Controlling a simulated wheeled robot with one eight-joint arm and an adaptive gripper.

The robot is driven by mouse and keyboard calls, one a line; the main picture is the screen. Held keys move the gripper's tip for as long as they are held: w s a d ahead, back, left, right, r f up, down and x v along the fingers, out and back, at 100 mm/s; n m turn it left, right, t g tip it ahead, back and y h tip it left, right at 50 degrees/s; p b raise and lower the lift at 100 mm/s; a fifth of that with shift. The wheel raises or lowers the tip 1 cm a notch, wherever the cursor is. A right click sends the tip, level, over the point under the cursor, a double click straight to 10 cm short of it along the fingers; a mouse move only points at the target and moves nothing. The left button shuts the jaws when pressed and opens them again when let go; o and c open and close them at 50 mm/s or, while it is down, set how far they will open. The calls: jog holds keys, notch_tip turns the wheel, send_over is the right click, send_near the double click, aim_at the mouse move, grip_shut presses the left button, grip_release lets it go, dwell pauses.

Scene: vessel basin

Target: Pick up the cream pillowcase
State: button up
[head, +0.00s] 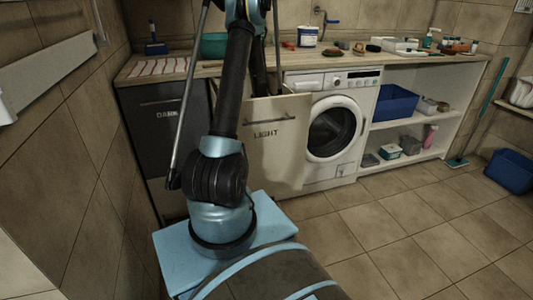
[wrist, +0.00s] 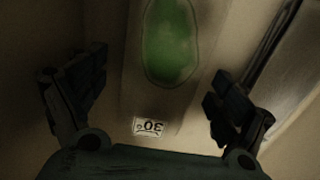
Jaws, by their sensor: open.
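In the wrist view, a pale cream cloth (wrist: 178,107), which looks like the pillowcase, lies between and beyond my fingers. It carries a green oval patch (wrist: 170,40) and a small white tag (wrist: 148,127) with an upside-down "30". My gripper (wrist: 157,85) is open, its fingers wide apart, with nothing clearly between them. The view is dim, and I cannot tell whether the fingers touch the cloth. In the head view, my forearm goes down behind the front of the tilted-out cream bin marked "LIGHT" (head: 285,150). That front hides my gripper and the bin's contents.
A dark bin front (head: 160,125) with partly hidden lettering stands left of it. A washing machine (head: 335,125) stands right. The counter (head: 440,58) above holds a striped cloth (head: 158,66), a green bowl (head: 213,45) and several small items.

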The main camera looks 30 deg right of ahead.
jog(key=shift+f, duration=0.2)
jog(key=c, duration=1.3)
